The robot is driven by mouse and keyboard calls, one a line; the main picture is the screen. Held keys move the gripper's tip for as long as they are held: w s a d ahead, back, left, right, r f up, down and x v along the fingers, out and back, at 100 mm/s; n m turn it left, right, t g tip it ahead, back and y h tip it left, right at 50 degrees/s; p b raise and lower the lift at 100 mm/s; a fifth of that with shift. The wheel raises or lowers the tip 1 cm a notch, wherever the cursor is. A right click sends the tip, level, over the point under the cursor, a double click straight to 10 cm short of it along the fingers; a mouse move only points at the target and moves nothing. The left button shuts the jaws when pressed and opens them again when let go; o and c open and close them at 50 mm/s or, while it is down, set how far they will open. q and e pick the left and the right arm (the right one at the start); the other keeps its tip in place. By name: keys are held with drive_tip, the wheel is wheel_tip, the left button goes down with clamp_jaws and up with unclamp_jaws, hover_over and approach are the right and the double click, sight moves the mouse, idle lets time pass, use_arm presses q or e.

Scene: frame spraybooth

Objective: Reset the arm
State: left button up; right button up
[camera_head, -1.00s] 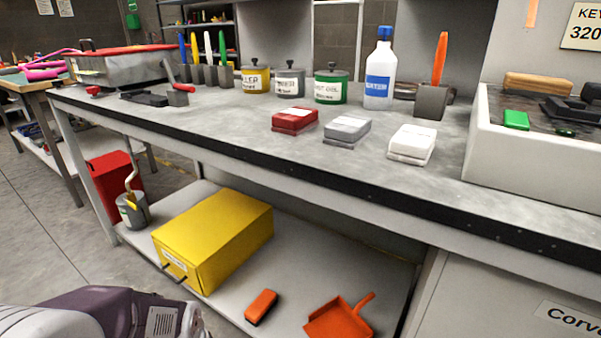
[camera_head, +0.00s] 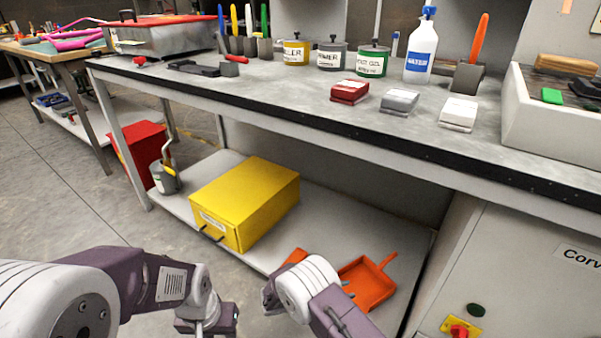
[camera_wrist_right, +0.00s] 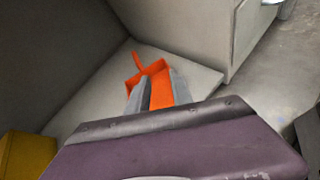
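My right arm comes in from the bottom edge in the head view, and its gripper (camera_head: 271,294) is low in front of the lower shelf.
The workbench (camera_head: 300,112) runs across the view with its lower shelf (camera_head: 325,225) beneath. A yellow box (camera_head: 245,195) and a grey pot (camera_head: 164,179) stand on the shelf. A grey cabinet (camera_head: 510,265) is at right. Open floor (camera_head: 60,205) lies at left.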

drive_tip(key=s+d+r+m+g+y+p, duration=0.2)
drive_tip(key=s+d+r+m+g+p, duration=0.25)
drive_tip(key=r, duration=0.55)
drive_tip(key=s+d+r+m+g+y+p, duration=0.1)
drive_tip(key=s+d+r+m+y, duration=0.1)
drive_tip(key=s+d+r+m, duration=0.5)
drive_tip(key=s+a+r+m+y+p, duration=0.1)
drive_tip(key=s+a+r+m+y, duration=0.15)
drive_tip(key=s+m+y, duration=0.2)
drive_tip(key=s+a+r+m+y+p, duration=0.1)
drive_tip(key=s+a+r+m+y, duration=0.15)
drive_tip(key=s, duration=0.25)
wheel_tip(320, 180, up, 37)
drive_tip(key=w+a+m+t+p, duration=0.1)
drive_tip(key=a+m+p, duration=0.1)
drive_tip(key=p, duration=3.6)
drive_tip(key=shift+w+y, duration=0.4)
